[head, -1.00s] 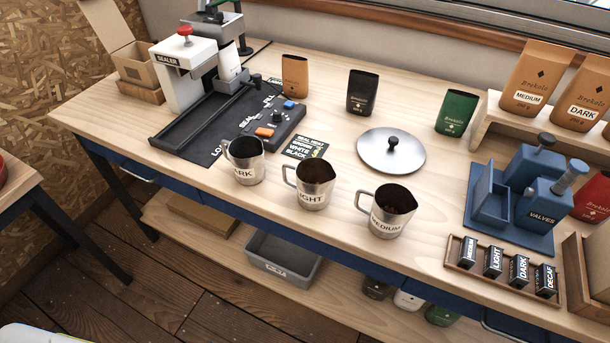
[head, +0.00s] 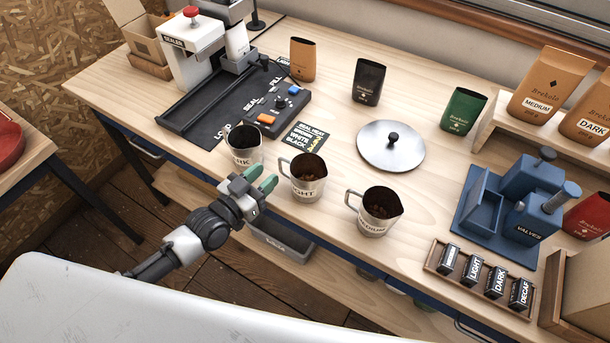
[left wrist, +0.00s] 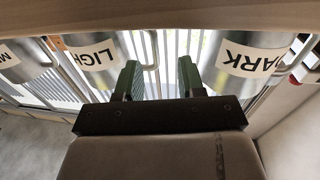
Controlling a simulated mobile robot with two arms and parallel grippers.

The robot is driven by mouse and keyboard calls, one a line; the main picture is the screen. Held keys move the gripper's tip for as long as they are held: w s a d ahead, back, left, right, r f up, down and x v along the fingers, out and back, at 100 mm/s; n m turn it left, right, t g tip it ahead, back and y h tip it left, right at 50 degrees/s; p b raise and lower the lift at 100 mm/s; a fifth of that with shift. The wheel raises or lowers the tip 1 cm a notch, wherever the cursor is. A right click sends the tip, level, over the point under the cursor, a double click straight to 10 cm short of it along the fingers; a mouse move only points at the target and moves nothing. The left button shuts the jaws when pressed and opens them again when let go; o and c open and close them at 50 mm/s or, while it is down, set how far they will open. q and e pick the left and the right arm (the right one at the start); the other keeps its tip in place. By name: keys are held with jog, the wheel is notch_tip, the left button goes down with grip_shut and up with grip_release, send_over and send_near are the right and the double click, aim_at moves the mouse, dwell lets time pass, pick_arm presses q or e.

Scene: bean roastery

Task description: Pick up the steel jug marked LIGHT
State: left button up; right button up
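The steel jug marked LIGHT (head: 309,172) stands upright on the wooden bench, filled with dark beans, its handle on the left. My left gripper (head: 262,178) is open and empty, just left of this jug at the bench's front edge, apart from the jug as far as I can tell. In the left wrist view, the open green fingers (left wrist: 159,78) have the LIGHT jug (left wrist: 93,55) to their left and the DARK jug (left wrist: 245,60) to their right. The DARK jug (head: 244,145) and MEDIUM jug (head: 379,212) stand either side of LIGHT. My right gripper is not in view.
A steel lid (head: 391,150) lies behind the jugs. The sealer (head: 190,50) with its black tray is at back left. The blue valves holder (head: 510,205) and a rack of small labelled boxes (head: 440,262) are at right. A grey bin (head: 280,240) sits below the bench.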

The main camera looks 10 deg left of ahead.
aim_at(281, 169)
pick_arm(q)
jog(key=shift+d+f+p+x, duration=0.15)
jog(key=shift+p+x, duration=0.2)
jog(key=shift+x, duration=1)
jog(key=shift+d+f+p+x, duration=0.1)
jog(key=shift+p+x, duration=0.2)
jog(key=shift+x, duration=1.05)
jog(key=shift+s, duration=0.25)
jog(key=shift+c, duration=0.6)
grip_shut()
